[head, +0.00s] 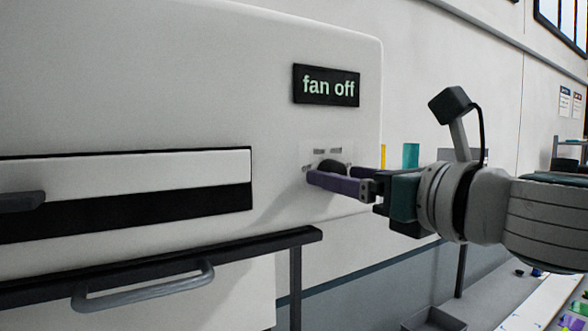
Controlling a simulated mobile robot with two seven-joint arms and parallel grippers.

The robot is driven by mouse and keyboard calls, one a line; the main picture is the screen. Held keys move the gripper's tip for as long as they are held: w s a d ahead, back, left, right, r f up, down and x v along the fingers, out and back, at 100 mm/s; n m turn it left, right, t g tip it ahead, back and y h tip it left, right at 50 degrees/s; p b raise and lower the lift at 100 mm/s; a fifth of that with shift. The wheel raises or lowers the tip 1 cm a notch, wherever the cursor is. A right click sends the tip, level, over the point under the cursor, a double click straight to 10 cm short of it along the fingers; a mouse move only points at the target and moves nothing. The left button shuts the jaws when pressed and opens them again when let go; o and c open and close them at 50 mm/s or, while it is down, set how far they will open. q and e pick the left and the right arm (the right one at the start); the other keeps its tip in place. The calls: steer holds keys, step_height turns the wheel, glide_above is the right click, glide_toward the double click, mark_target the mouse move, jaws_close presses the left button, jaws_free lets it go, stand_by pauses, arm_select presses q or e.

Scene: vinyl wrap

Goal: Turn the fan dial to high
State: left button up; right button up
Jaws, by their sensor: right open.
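The fan dial (333,166) is a small dark round knob on the front of the large white machine (180,60), near its right edge. Small labels (320,151) sit around it. A black display (326,86) above it reads "fan off". My right gripper (315,178) comes in from the right with its purple fingers reaching to the panel at the dial. The fingers partly cover the dial's lower part; I cannot tell whether they touch it. My left gripper is not in view.
A wide dark slot (130,212) opens in the machine's front, left of the dial. Below are a dark frame edge (160,267) and a grey handle (145,287). A teal cylinder (410,155) and a yellow one (383,157) stand behind my right gripper.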

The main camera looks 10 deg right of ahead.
jaws_close()
stand_by(0.6)
